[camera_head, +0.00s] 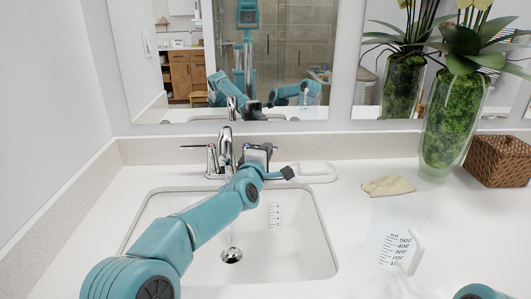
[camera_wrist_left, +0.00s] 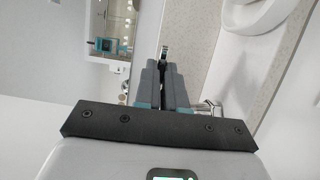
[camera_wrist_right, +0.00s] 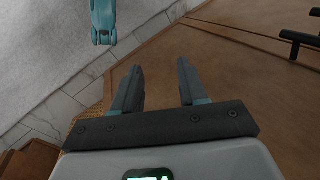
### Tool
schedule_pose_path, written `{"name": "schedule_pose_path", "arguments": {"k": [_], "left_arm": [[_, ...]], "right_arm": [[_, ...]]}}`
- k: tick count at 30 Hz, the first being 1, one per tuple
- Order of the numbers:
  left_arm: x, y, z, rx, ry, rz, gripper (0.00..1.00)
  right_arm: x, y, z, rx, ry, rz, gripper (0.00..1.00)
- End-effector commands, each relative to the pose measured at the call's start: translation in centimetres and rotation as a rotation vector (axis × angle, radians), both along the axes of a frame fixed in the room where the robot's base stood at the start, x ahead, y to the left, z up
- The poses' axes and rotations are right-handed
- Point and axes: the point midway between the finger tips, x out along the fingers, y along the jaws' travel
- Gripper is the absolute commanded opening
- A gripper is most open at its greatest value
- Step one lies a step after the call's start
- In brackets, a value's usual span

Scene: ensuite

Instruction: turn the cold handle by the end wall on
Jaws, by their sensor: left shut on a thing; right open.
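A chrome faucet (camera_head: 226,150) stands behind the white sink basin (camera_head: 305,262), near the end wall on the left. Its left handle (camera_head: 195,147) points left and is free. My left arm crosses the basin, and my left gripper (camera_head: 262,150) is at the right handle, mostly hiding it. In the left wrist view my left gripper (camera_wrist_left: 164,72) is shut on a small chrome piece (camera_wrist_left: 164,52), which appears to be that handle; its angle is unclear. My right gripper (camera_wrist_right: 155,85) is open and empty, low before a wooden cabinet front (camera_wrist_right: 225,60).
A white soap dish (camera_head: 316,172) sits right of the faucet. A folded cloth (camera_head: 388,187), a clear measuring cup (camera_head: 398,250), a plant vase (camera_head: 448,130) and a woven box (camera_head: 498,160) stand farther right. A mirror (camera_head: 285,50) hangs behind. The left counter is clear.

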Motion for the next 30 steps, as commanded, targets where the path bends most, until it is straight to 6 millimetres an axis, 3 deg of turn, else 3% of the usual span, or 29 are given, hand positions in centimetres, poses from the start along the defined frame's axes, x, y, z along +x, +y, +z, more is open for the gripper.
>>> {"name": "schedule_pose_path", "arguments": {"k": [1,9,10,12,23,30], "left_arm": [[-0.2,-0.4,0.9,-0.006,-0.015,-0.004,0.00],[-0.2,-0.4,1.0,-0.006,-0.016,-0.004,0.00],[-0.2,-0.4,0.9,-0.006,-0.015,-0.004,0.19],[-0.1,-0.4,0.9,-0.005,-0.014,-0.004,0.35],[-0.4,-0.2,0.3,-0.002,-0.005,-0.003,0.35],[-3.5,0.6,0.1,-0.003,-0.005,-0.003,0.35]], "right_arm": [[0.0,0.0,0.1,0.000,0.000,0.000,0.43],[0.0,0.0,0.1,0.000,0.000,0.000,0.43],[0.0,0.0,0.1,0.000,0.000,0.000,0.43],[0.0,0.0,0.1,0.000,0.000,0.000,0.43],[0.0,0.0,-0.2,0.000,0.000,0.000,0.43],[0.0,0.0,-1.5,0.000,0.000,0.000,0.43]]}}
